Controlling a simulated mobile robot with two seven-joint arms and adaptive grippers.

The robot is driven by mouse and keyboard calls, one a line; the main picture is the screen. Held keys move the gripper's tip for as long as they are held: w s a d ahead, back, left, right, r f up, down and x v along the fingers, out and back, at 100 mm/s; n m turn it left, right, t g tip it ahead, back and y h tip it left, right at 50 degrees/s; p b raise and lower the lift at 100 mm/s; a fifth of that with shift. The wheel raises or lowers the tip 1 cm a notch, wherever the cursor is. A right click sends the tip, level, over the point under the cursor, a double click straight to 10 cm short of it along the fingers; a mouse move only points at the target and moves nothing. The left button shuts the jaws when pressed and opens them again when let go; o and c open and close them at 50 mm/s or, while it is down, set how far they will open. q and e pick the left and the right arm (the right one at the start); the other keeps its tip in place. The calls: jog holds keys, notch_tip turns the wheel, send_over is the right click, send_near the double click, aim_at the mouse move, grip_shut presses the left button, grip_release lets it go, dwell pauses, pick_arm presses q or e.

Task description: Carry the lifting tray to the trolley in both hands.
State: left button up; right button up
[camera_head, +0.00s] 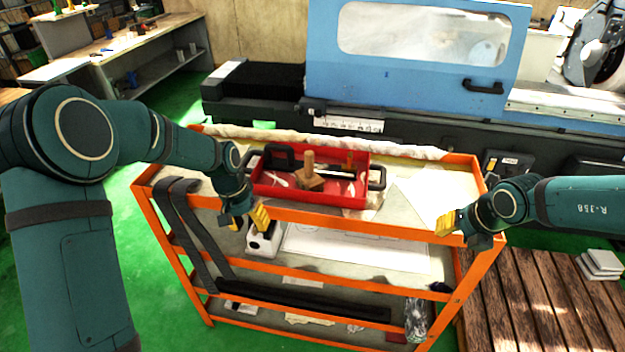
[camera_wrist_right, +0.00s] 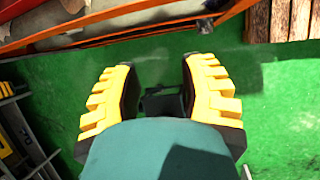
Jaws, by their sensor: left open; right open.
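The red lifting tray (camera_head: 317,195) rests on the top shelf of the orange trolley (camera_head: 400,228) in the head view. It has a black handle at each end and holds a wooden piece (camera_head: 309,177) and dark items. My left gripper (camera_head: 250,219) is open at the trolley's front edge, just in front of the tray's left end and apart from its handle. My right gripper (camera_head: 449,222) is open near the trolley's front right corner, well right of the tray. In the right wrist view my right gripper (camera_wrist_right: 158,72) shows two spread yellow fingers with nothing between them.
A blue-doored grinder (camera_head: 420,70) stands close behind the trolley. Dark straps (camera_head: 190,230) hang over the trolley's left front. A slatted wooden platform (camera_head: 540,300) lies to the right, with pale blocks (camera_head: 601,264). A workbench (camera_head: 120,55) stands at the back left. Green floor is clear at left.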

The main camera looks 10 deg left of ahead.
jog(key=shift+v, duration=2.1)
notch_tip(320, 180, down, 21)
jog(key=s+a+n+h+b, duration=0.25)
jog(key=n+b, duration=0.25)
jog(key=n, duration=1.1)
pick_arm(q)
jog(key=s+d+f+n+b, duration=0.1)
jog(key=s+d+f, duration=0.3)
jog(key=s+f, duration=0.2)
jog(key=s+d+f+n+t+h+b, duration=0.1)
jog(key=s+d+f, duration=0.3)
jog(key=f, duration=0.7)
jog(key=s+d+f+t+b, duration=0.1)
jog(key=s+d+f, duration=0.3)
jog(key=s+f, duration=0.4)
jog(key=shift+s+f+n+h+b, duration=0.25)
jog(key=shift+f+n+h+b, duration=0.15)
jog(key=shift+f+b, duration=0.4)
pick_arm(e)
jog(key=s+a+f+n+g+y, duration=0.1)
jog(key=s+a+f+n+y, duration=0.1)
jog(key=s+a+f+n, duration=0.4)
jog(key=s+a+f+n+g+y, duration=0.1)
jog(key=s+a+f+n, duration=0.4)
jog(key=f+n, duration=0.5)
jog(key=a+n+y, duration=0.1)
jog(key=n, duration=0.2)
jog(key=shift+s+f+n+g+y, duration=0.15)
jog(key=shift+s+n+g+y, duration=0.15)
jog(key=shift+s+y, duration=0.1)
